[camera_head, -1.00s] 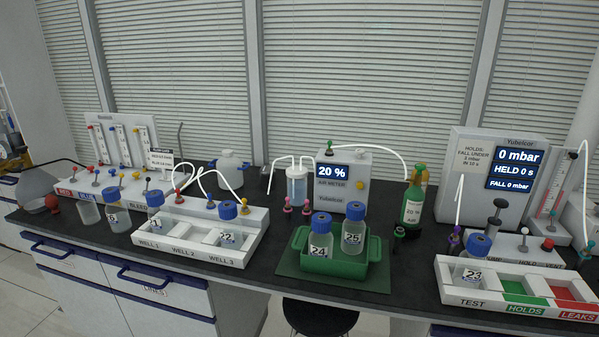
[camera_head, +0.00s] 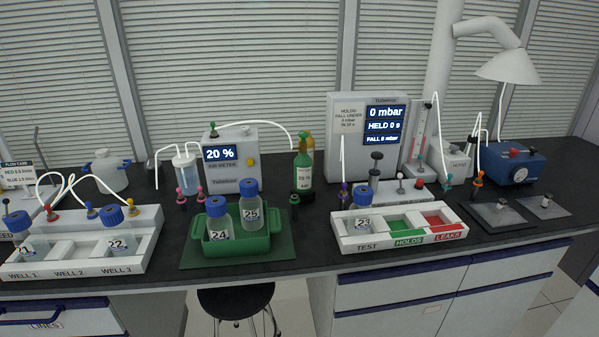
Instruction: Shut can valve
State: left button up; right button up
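A green can (camera_head: 304,172) with a pale label stands upright on the dark bench near the middle, left of the pressure display box. Its label is too small to read surely. Neither of my grippers is in view.
A green tray (camera_head: 262,243) with bottles 24 and 25 stands left of the can. A white TEST/HOLDS/LEAKS rack (camera_head: 345,243) with bottle 23 is at right, a WELL rack (camera_head: 150,240) at left. A stool (camera_head: 235,298) stands below the bench edge.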

aim_at(303, 135)
jog(key=i+l, duration=0.15)
jog(key=l, duration=0.2)
jog(key=i+l+u, duration=0.1)
jog(key=l, duration=0.2)
jog(key=i+l+u, duration=0.1)
jog(key=l, duration=0.25)
jog(key=i+l, duration=0.25)
jog(key=i+l+u, duration=0.1)
jog(key=l, duration=0.35)
